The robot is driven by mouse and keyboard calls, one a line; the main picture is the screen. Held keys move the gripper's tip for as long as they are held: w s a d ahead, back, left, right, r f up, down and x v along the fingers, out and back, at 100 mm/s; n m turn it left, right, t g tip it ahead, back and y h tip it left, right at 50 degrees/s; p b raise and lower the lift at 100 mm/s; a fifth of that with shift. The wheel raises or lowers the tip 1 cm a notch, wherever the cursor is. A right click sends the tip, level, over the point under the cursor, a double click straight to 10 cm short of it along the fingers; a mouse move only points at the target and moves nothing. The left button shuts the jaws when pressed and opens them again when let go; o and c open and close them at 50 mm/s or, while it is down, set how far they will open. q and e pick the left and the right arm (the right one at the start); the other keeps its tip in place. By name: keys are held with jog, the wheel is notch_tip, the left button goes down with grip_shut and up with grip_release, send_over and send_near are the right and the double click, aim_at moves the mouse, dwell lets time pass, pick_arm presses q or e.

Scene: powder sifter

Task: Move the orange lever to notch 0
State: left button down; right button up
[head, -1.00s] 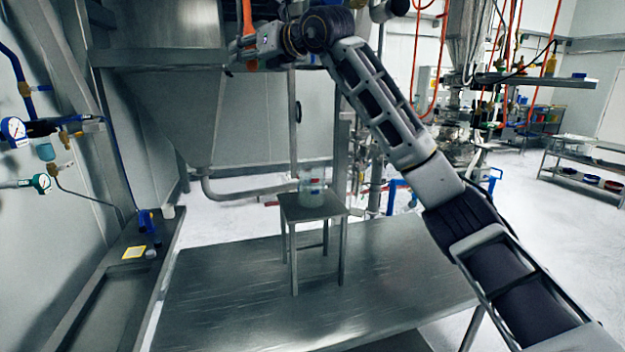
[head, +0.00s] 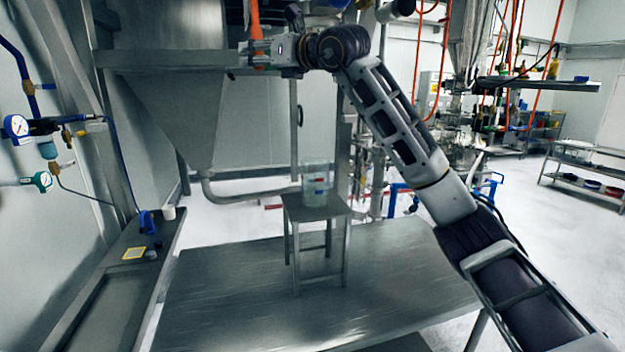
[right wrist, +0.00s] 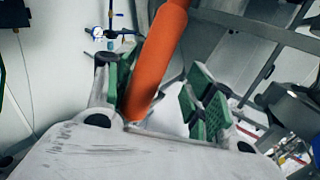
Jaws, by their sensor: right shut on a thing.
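The orange lever (head: 254,22) hangs near the top of the head view, in front of the grey hopper frame. Its upper end is cut off by the picture's edge. My right gripper (head: 252,51) is around its lower part. In the right wrist view the lever (right wrist: 160,60) runs down, slightly tilted, between the green-padded fingers of my right gripper (right wrist: 158,92). The fingers are shut on it, though a gap shows beside the right pad from this angle. No notch marks can be made out. My left gripper is not in view.
A steel table (head: 230,300) carries a small stand (head: 318,211) with a clear container (head: 315,180) on it, below the hopper (head: 180,115). Gauges and hoses (head: 17,126) line the left wall.

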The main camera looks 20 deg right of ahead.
jog(key=s+d+b, duration=0.2)
jog(key=s+d, duration=0.5)
jog(key=d, duration=0.1)
jog(key=shift+s+a+f+g+y, duration=2)
jog(key=shift+s+a+f+y, duration=0.5)
jog(key=shift+a+f+y, duration=2.5)
jog(key=w+d+f+m+t+h, duration=0.1)
jog(key=d+f+m+t+h, duration=0.5)
jog(key=m, duration=0.8)
jog(key=w+d+f+m+t+h, duration=0.1)
jog(key=d+f+m+t+h, duration=0.6)
jog(key=f+m+h, duration=0.3)
jog(key=shift+w+m+t+h, duration=0.4)
jog(key=shift+m+t, duration=0.3)
jog(key=shift+m, duration=1.6)
